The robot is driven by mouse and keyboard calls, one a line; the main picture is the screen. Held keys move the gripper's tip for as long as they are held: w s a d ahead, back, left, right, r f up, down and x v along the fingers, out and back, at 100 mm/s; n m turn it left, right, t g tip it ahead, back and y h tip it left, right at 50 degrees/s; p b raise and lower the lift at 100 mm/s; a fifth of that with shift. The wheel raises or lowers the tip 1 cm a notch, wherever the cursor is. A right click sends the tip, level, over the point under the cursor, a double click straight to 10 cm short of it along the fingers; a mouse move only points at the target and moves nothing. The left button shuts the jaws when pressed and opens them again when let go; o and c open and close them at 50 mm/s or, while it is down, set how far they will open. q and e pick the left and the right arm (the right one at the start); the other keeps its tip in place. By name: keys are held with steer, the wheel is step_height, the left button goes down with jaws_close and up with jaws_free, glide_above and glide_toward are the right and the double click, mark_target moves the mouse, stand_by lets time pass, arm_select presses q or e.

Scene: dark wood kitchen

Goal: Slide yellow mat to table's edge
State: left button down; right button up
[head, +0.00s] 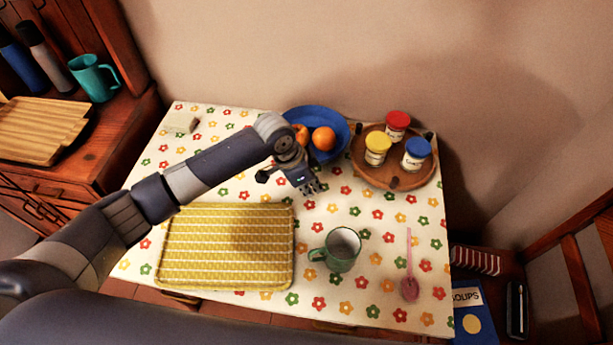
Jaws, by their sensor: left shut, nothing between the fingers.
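The yellow mat (225,247) is a rectangular, patterned, tray-like piece. It lies flat on the flowered tablecloth (385,215) at the front left of the table, its near side close to the table's front edge. My left arm reaches over the mat's upper left part. My left gripper (312,188) is shut and empty, beyond the mat's far right corner and apart from it, over the cloth in front of the blue bowl. My right gripper does not show.
A green mug (341,250) stands just right of the mat. A pink spoon (409,275) lies further right. A blue bowl (337,118) with oranges and a round wooden tray (372,175) with three jars stand at the back. A wooden chair (590,240) is at the right.

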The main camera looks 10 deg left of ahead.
mark_target(300, 204)
arm_select(q)
steer(key=x, duration=0.3)
steer(key=shift+w+d+f, duration=0.15)
steer(key=shift+f, duration=0.2)
steer(key=a, duration=0.1)
steer(key=s+a+p, duration=0.1)
steer(key=a+p, duration=0.1)
steer(key=shift+s+a, duration=0.3)
steer(key=shift+s, duration=0.05)
steer(key=shift+s+a+r+p, duration=0.15)
steer(key=shift+s+a+p, duration=0.1)
steer(key=shift+a+p, duration=0.4)
steer(key=shift+s+a, duration=0.1)
steer(key=shift+a, duration=0.05)
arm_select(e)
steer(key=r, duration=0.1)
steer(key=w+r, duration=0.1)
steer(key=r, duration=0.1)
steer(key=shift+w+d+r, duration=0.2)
